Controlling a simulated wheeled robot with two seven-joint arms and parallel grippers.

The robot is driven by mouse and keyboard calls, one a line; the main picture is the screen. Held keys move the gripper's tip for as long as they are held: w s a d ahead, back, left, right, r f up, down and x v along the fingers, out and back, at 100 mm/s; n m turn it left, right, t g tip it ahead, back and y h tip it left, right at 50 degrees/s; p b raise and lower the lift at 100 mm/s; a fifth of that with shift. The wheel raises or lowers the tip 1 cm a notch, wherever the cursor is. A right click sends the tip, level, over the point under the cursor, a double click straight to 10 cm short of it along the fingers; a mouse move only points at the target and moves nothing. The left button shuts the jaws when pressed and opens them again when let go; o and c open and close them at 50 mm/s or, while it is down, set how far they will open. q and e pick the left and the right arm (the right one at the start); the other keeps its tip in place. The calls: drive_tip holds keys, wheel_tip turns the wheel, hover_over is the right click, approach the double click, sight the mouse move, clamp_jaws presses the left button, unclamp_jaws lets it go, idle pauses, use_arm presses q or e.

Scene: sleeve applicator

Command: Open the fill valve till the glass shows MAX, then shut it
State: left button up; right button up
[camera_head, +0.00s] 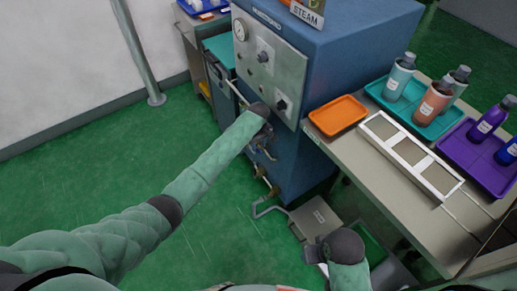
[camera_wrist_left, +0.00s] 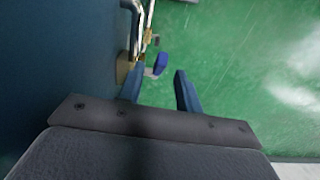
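My left gripper (camera_head: 262,140) is at the front of the blue machine (camera_head: 345,60), mostly hidden by its own wrist in the head view. In the left wrist view its two blue fingers (camera_wrist_left: 158,92) stand apart with nothing between them. Beyond the fingertips is a small blue handle (camera_wrist_left: 160,63), likely the fill valve's; I cannot tell its setting. Beside it runs a bright upright tube with brass fittings (camera_wrist_left: 138,40), likely the glass; no level or MAX mark is readable. Brass fittings (camera_head: 273,192) also show low on the machine's front. My right gripper (camera_head: 312,253) is low at the bottom centre, its fingers unclear.
The machine's panel has a gauge (camera_head: 240,30) and several knobs. A table to the right holds an orange tray (camera_head: 338,115), a white-framed panel (camera_head: 410,154) and bottles on trays. A bent pipe (camera_head: 265,210) and grey box (camera_head: 316,218) sit low. Green floor lies open to the left.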

sight(259, 149)
use_arm(q)
drive_tip(key=shift+f, duration=1.8)
clamp_jaws()
